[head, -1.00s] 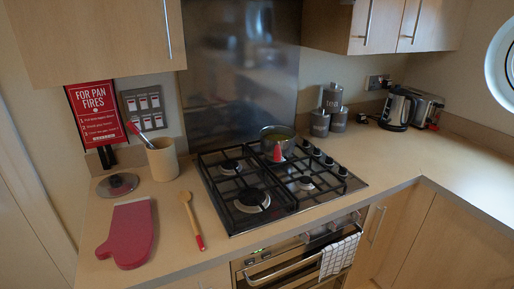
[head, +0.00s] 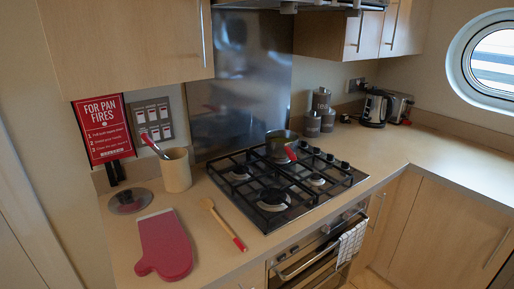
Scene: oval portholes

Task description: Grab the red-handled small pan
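The small pan (head: 279,140) sits on a back burner of the black gas hob (head: 240,208), upright. Its red handle (head: 291,153) points toward the front of the hob. The pan is dark inside with a metal rim. My gripper is not in the head view, so its state does not show.
A red oven mitt (head: 163,246), a wooden spoon (head: 222,224), a glass lid (head: 130,201) and a utensil pot (head: 176,170) are left of the hob. Canisters (head: 320,112), a kettle (head: 376,108) and a toaster (head: 399,107) stand behind right. The right worktop is clear.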

